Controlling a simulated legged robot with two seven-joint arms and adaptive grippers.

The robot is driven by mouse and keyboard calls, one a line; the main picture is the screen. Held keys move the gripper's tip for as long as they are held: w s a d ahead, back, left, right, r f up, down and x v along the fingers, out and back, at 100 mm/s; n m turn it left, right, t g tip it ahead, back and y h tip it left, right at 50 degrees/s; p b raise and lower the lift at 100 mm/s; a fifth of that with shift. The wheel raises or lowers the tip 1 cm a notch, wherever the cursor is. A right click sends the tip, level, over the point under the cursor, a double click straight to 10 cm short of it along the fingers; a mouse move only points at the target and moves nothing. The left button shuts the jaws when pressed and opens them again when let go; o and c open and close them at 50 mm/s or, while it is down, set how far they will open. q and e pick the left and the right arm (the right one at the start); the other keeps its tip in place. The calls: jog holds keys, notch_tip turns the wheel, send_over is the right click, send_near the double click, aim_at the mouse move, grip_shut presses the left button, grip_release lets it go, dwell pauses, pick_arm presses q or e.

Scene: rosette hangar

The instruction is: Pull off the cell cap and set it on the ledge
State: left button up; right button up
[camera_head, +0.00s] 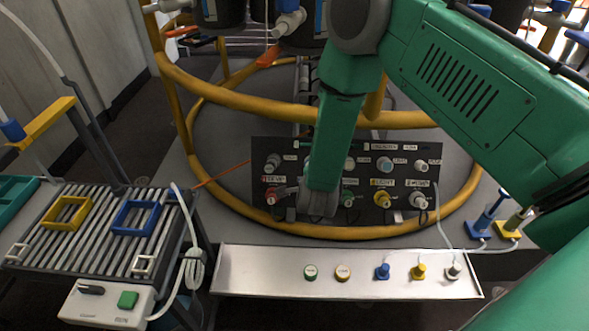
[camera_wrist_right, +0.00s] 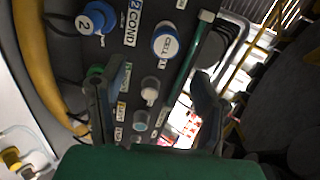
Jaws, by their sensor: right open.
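The cell cap (camera_wrist_right: 165,40), white-topped with a blue rim, sits on its port in the dark panel in the right wrist view. In the head view my arm hides it. My right gripper (camera_wrist_right: 152,82) is open and empty; the cap lies beyond its fingertips, apart from them, near the top of the wrist view. In the head view the right gripper (camera_head: 316,207) is at the panel (camera_head: 330,180), its fingers mostly hidden. The ledge (camera_head: 240,270) is a long pale metal tray below the panel. My left gripper is out of view.
The ledge holds green-rimmed and yellow-rimmed caps (camera_head: 310,271) and blue, yellow and white plugs (camera_head: 418,271); its left end is bare. A blue connector (camera_wrist_right: 90,20) and a green rod (camera_wrist_right: 190,62) flank the cell cap. A yellow rail (camera_head: 235,97) circles the panel.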

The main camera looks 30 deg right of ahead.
jog(key=shift+w+r+m, duration=0.2)
jog(key=shift+w+m, duration=0.1)
jog(key=shift+w, duration=0.05)
jog(key=b+x, duration=0.5)
jog(key=x, duration=0.2)
jog(key=shift+w+d+f, duration=0.15)
jog(key=shift+f, duration=0.15)
jog(key=shift+w+d+f+b, duration=0.25)
jog(key=shift+w+d+b, duration=0.05)
jog(key=shift+w+b, duration=0.25)
dwell(0.7)
jog(key=shift+c, duration=0.5)
